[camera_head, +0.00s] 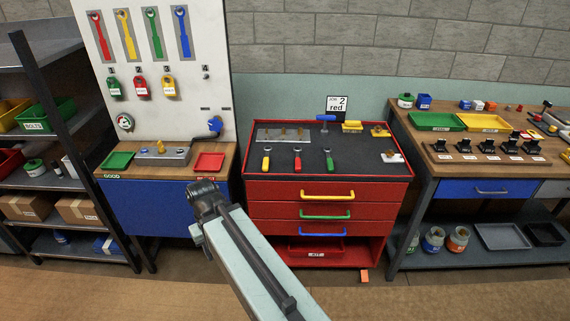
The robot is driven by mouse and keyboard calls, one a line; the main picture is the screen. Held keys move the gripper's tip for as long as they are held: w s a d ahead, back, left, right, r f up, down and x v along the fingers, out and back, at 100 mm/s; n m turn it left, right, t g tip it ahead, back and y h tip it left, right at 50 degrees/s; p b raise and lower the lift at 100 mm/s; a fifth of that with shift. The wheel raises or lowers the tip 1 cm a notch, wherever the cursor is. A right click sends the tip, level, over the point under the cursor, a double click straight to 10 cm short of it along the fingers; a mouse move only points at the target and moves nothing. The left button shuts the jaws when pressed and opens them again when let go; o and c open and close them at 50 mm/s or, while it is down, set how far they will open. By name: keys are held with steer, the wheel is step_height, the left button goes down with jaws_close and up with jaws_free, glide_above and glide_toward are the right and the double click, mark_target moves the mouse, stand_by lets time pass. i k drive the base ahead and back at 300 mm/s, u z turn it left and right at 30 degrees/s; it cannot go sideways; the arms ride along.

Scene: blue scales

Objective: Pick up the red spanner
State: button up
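The red spanner (101,35) hangs upright at the far left of a row of spanners on the white board, on its own grey backing strip. Beside it hang a yellow spanner (127,35), a green spanner (154,33) and a blue spanner (184,32). My arm reaches up from the bottom of the view, and its dark end (205,196) is in front of the blue bench front, well below and to the right of the red spanner. I cannot make out gripper fingers there, so whether it is open or shut is unclear.
Under the board, a wooden bench (133,174) holds a green tray (117,160), a red tray (209,162) and a grey fixture. A red drawer cabinet (272,190) stands right of centre, with a "JOB 2 red" sign (337,105) behind it. Shelves stand left; another bench stands right.

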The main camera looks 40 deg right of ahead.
mark_target(297, 159)
steer(key=u, duration=0.05)
steer(key=i, duration=1.5)
steer(key=z, duration=0.05)
